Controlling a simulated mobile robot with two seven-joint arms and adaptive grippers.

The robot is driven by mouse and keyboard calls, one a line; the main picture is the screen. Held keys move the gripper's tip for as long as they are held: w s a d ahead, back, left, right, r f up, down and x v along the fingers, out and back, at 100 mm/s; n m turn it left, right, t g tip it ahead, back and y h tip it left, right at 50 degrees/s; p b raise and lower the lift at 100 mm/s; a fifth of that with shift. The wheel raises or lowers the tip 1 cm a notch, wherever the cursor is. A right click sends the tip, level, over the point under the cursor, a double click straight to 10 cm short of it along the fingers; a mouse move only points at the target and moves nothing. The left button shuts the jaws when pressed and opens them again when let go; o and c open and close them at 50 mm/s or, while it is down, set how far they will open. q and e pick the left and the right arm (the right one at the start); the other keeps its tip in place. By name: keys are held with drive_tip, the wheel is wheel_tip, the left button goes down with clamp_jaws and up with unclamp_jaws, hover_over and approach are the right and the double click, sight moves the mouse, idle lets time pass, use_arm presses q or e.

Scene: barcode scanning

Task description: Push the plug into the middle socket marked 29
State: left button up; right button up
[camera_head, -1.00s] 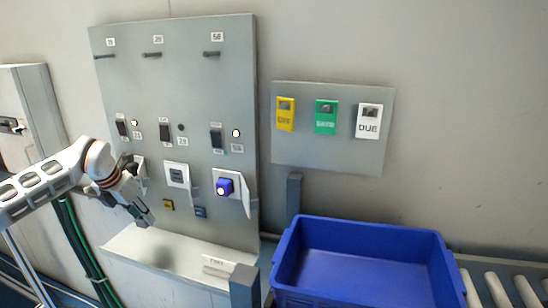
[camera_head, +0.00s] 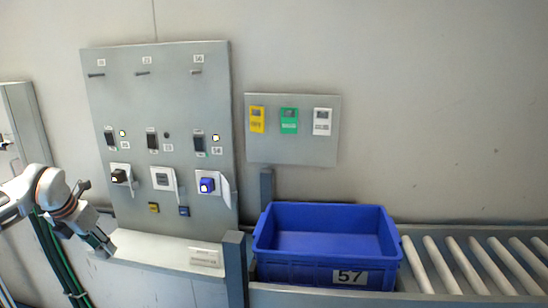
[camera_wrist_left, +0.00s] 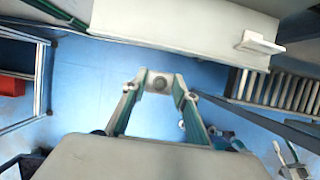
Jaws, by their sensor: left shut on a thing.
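The grey panel (camera_head: 189,105) carries three sockets in a row. The middle socket (camera_head: 162,179) is a pale square with a dark centre and an open flap on its right; no plug is in it. A black plug (camera_head: 118,176) sits in the left socket and a blue plug (camera_head: 207,185) in the right one. My left gripper (camera_head: 104,247) is below and left of the sockets, by the ledge's left end. My right gripper is out of view.
The pale ledge (camera_head: 150,249) juts out below the panel. Green cables (camera_head: 55,255) hang at the left. Small label numbers are blurred.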

use_arm(q)
drive_tip(key=shift+s, duration=0.35)
drive_tip(key=s+d+f+m+g+h, duration=0.1)
drive_tip(key=s+d+m+g+h, duration=0.15)
drive_tip(key=d+m, duration=0.7)
drive_tip(key=s+d+f+m+g+h, duration=0.2)
drive_tip(key=s+d+m, duration=0.1)
drive_tip(key=d+m, duration=0.65)
drive_tip(key=s+d+r+m+g+y, duration=0.1)
drive_tip(key=s+d+m+g+y, duration=0.3)
drive_tip(key=s+d+m, duration=0.6)
drive_tip(key=m+y, duration=0.1)
drive_tip(key=m, duration=0.5)
drive_tip(key=shift+s+r+g, duration=0.15)
drive_tip(key=shift+s+g, duration=0.2)
drive_tip(key=shift+s, duration=0.05)
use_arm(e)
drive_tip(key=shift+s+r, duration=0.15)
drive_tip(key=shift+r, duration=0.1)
use_arm(q)
drive_tip(key=shift+w, duration=0.1)
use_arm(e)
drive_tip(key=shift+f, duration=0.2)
